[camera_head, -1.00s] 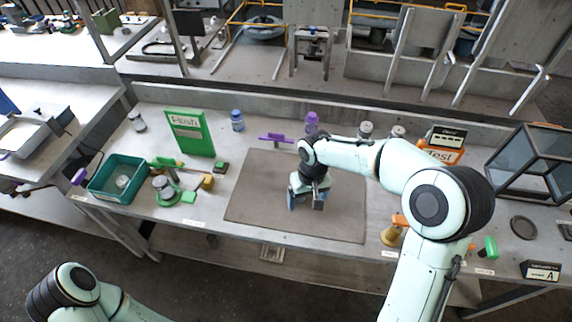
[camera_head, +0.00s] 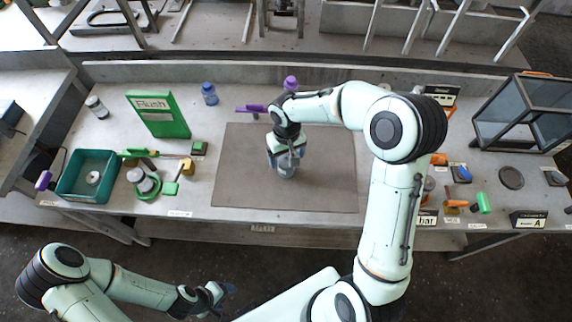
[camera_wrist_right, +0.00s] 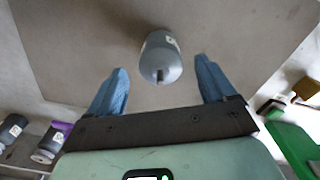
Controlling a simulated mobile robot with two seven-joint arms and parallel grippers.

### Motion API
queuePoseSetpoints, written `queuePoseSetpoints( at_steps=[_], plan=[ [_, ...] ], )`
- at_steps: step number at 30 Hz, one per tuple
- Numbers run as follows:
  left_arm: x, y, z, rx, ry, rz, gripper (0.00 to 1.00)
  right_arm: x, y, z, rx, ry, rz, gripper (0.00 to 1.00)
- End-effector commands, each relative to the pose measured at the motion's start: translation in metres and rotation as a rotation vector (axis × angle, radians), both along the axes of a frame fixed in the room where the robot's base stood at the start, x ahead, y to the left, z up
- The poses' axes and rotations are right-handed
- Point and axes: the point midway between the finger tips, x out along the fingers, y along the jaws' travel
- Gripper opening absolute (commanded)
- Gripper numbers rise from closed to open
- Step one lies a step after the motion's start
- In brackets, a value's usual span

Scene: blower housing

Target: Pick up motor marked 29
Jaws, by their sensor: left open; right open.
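A grey cylindrical motor (camera_wrist_right: 161,58) with a small white label stands on the brown mat (camera_wrist_right: 75,45) in the right wrist view. The number on its label is too small to read. My right gripper (camera_wrist_right: 161,72) is open, its two blue fingers on either side of the motor's near end, with a gap on each side. In the head view my right gripper (camera_head: 284,160) points down over the middle of the mat and mostly hides the motor. My left gripper (camera_head: 213,297) is open and empty in front of the bench, away from the mat.
Purple-capped (camera_head: 291,84) and blue (camera_head: 209,94) bottles stand behind. A glass case (camera_head: 520,110) is at right. The mat around the motor is clear.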

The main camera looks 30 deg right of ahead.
Motion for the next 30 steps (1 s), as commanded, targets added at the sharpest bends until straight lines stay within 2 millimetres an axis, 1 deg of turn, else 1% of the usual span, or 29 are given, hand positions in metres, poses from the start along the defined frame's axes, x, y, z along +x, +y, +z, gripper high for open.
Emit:
queuePoseSetpoints(
  at_steps=[9,12,18,19,20,21,23,24,25,26,30],
  plan=[
    [0.003,0.0,0.003,0.0,-0.003,0.0,0.67,-0.001,0.001,-0.044,0.001,0.003,0.0,0.84],
    [0.003,0.0,0.003,0.0,-0.003,0.0,0.67,-0.001,0.001,-0.05,0.0,0.002,0.001,0.84],
    [0.003,0.0,0.003,0.0,-0.003,0.0,0.67,-0.001,0.001,-0.051,0.0,0.001,0.0,0.84],
    [0.003,0.0,0.003,0.0,-0.003,0.0,0.67,-0.001,0.001,-0.051,0.0,0.001,0.0,0.81],
    [0.003,0.0,0.003,0.0,-0.003,0.0,0.67,-0.001,0.001,-0.05,0.0,0.001,0.0,0.71],
    [0.003,0.0,0.003,0.0,-0.003,0.0,0.67,-0.001,0.001,-0.05,0.001,0.001,0.0,0.58],
    [0.003,0.0,0.003,0.0,-0.003,0.0,0.67,-0.001,0.001,-0.05,0.0,0.001,0.0,0.38],
    [0.003,0.0,0.003,0.0,-0.003,0.0,0.67,-0.001,0.001,-0.05,0.0,0.001,0.0,0.25],
    [0.003,0.0,0.003,0.0,-0.003,0.0,0.67,-0.001,0.001,-0.05,0.0,0.0,0.0,0.15],
    [0.003,0.0,0.003,0.0,-0.003,0.0,0.67,-0.001,0.001,-0.05,0.0,0.0,0.0,0.09],
    [0.003,0.0,0.003,0.0,-0.003,0.0,0.67,0.0,0.001,-0.05,0.001,-0.001,0.0,0.09]
  ],
)
